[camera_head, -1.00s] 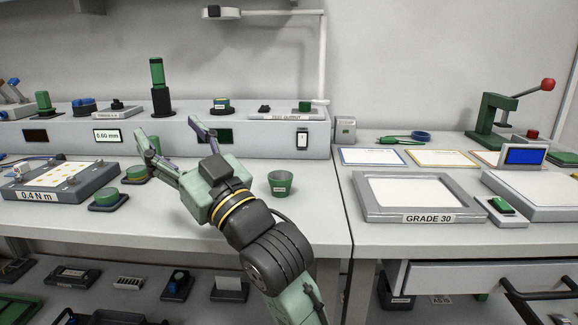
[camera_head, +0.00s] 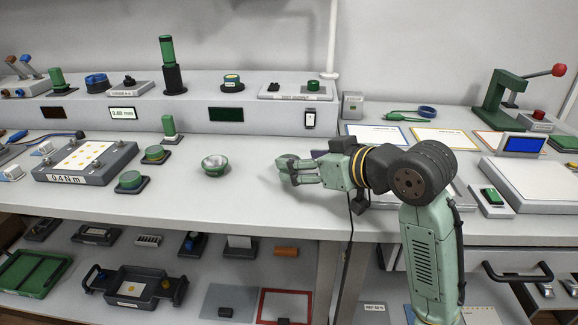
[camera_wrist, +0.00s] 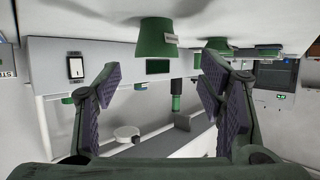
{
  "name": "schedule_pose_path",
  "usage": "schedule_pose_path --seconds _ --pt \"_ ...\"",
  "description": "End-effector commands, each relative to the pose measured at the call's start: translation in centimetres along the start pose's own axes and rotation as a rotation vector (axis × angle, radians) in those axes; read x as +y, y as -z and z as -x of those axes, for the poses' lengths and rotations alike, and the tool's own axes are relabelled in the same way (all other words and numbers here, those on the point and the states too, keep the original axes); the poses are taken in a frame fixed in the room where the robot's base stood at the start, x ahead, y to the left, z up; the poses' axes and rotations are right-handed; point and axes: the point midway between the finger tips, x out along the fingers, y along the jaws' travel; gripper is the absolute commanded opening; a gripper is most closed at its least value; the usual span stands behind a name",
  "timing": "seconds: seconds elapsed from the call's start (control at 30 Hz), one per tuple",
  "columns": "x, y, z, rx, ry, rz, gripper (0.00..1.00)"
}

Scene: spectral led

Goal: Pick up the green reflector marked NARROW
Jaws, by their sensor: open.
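The green reflector (camera_head: 215,166) is a small cup with a shiny silver inside, standing upright on the front of the left bench. My gripper (camera_head: 284,169) is to its right, low over the bench, with its fingers pointing left toward it. A clear gap separates them. In the wrist view, which is upside down, the reflector (camera_wrist: 156,40) shows a pale label too small to read. It lies between the lines of the two spread, padded fingers (camera_wrist: 158,78) and beyond their tips. Nothing is between the fingers.
Left of the reflector are a round green button (camera_head: 130,180), another green button (camera_head: 155,154) and the torque plate (camera_head: 85,160). A grey instrument ledge (camera_head: 265,118) runs behind. The GRADE 30 frame (camera_head: 440,192) is partly behind my arm. Bench between reflector and gripper is clear.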

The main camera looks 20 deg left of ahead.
Motion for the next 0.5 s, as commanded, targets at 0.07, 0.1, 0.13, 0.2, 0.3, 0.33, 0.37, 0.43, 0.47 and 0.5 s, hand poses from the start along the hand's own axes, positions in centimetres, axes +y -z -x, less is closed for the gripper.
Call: schedule_pose_path --seconds 0.07,0.1,0.13,0.2,0.3,0.33,0.37,0.43,0.47,0.5 --pt "0.0 0.0 -0.5 -0.001 0.000 0.000 0.63" --pt "0.1 0.0 -0.8 -0.001 0.000 -0.001 0.63" --pt "0.1 0.0 -1.1 -0.001 0.000 -0.001 0.63" --pt "0.2 0.0 -2.1 -0.001 0.002 -0.002 0.63" --pt "0.4 -0.1 -3.7 -0.001 0.002 -0.002 0.63" --pt "0.3 -0.1 -4.2 -0.001 0.002 -0.001 0.63" --pt "0.3 -0.1 -4.5 -0.001 0.002 -0.001 0.63" --pt "0.4 -0.1 -5.2 0.000 0.000 -0.001 0.63" --pt "0.4 -0.1 -5.4 0.000 -0.001 -0.001 0.63" --pt "0.4 -0.2 -5.5 0.000 -0.001 0.000 0.63"
